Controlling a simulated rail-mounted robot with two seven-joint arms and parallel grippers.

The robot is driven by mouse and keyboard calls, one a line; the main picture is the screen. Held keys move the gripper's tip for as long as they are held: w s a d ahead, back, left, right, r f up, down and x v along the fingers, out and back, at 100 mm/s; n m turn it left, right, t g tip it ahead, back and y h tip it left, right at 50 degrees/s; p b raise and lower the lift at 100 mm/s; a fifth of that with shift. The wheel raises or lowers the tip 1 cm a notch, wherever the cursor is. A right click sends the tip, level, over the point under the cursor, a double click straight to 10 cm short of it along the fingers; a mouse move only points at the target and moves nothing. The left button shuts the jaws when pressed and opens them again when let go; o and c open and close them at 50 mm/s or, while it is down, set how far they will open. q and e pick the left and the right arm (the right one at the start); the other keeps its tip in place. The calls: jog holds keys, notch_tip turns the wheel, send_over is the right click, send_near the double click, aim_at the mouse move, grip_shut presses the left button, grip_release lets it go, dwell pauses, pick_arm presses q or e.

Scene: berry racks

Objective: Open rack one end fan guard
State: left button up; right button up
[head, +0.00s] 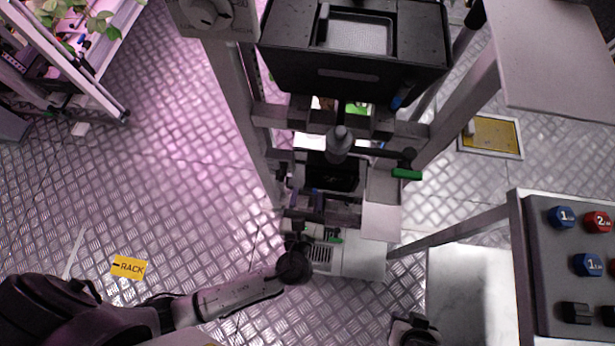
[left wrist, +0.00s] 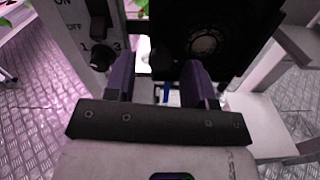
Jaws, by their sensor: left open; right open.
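In the left wrist view, the two purple fingers of my left gripper (left wrist: 162,80) are apart, with a visible gap between them. They point at the black fan panel (left wrist: 238,45), which carries a round ring and is probably the end fan guard. A dark knob-like part shows between the fingertips; I cannot tell whether they touch it. In the head view, my left gripper (head: 305,198) is at the lower part of the rack end, small and partly hidden among frame parts. A dark and pale part at the bottom edge seems to be my right gripper (head: 413,330); its fingers are hard to make out.
A pale switch panel (left wrist: 82,32) with ON/OFF marks and a dial stands left of the fan panel. A black bin (head: 350,75) sits higher on the frame. A button console (head: 570,260) is at the right. Open metal floor (head: 180,170) lies to the left.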

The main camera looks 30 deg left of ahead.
pick_arm(q)
jog(key=shift+x, duration=0.85)
grip_shut()
